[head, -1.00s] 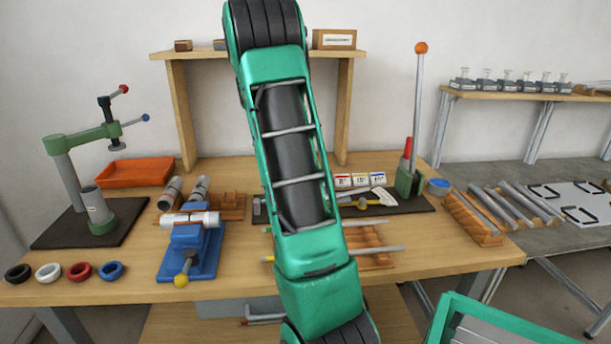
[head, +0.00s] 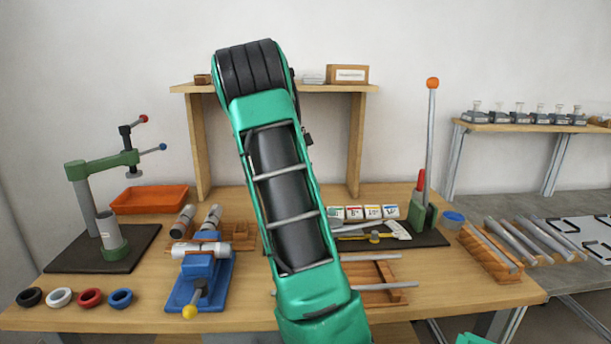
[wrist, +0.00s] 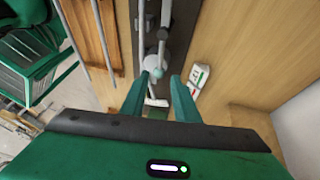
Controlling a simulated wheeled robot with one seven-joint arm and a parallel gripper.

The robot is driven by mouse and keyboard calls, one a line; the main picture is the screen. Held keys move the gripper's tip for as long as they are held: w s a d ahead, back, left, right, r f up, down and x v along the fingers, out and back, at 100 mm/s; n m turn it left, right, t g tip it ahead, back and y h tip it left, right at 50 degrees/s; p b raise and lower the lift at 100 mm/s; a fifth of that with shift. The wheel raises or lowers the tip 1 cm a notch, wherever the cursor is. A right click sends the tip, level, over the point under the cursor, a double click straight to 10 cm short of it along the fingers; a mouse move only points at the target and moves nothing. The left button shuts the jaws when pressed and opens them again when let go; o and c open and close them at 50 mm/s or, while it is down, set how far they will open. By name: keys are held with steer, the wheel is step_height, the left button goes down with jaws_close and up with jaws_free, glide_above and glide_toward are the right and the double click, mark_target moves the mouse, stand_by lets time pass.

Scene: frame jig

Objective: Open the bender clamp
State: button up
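The bender stands on a dark base plate (head: 432,238) at the right of the bench in the head view. It has a green block (head: 417,214), an upright red handle (head: 420,180) that looks like the clamp lever, and a tall grey lever with an orange ball (head: 432,84). My gripper (wrist: 160,77) shows in the wrist view with two green fingers apart and nothing clearly held between them. Grey bender parts (wrist: 155,63) lie just beyond the fingertips; contact cannot be told. In the head view my arm hides the gripper and the plate's left part.
A wooden rack with rods (head: 375,290) lies in front of the bender. Another rod rack (head: 490,252) and a blue bowl (head: 453,219) are to its right. A blue vise (head: 200,275) is at left.

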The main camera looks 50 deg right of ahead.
steer(key=shift+v, duration=1.5)
steer(key=s+a+f+n+t, duration=0.1)
steer(key=s+a+f+n, duration=0.2)
steer(key=s+a+n, duration=0.3)
steer(key=s+a+f+n+t+y, duration=0.1)
steer(key=s+a+f+n, duration=0.3)
steer(key=a, duration=0.9)
steer(key=s+a+f+n+t, duration=0.2)
steer(key=s+a+f+n, duration=0.2)
steer(key=s+a+n, duration=0.4)
steer(key=a+n, duration=0.2)
steer(key=n, duration=0.1)
steer(key=shift+s+t, duration=0.4)
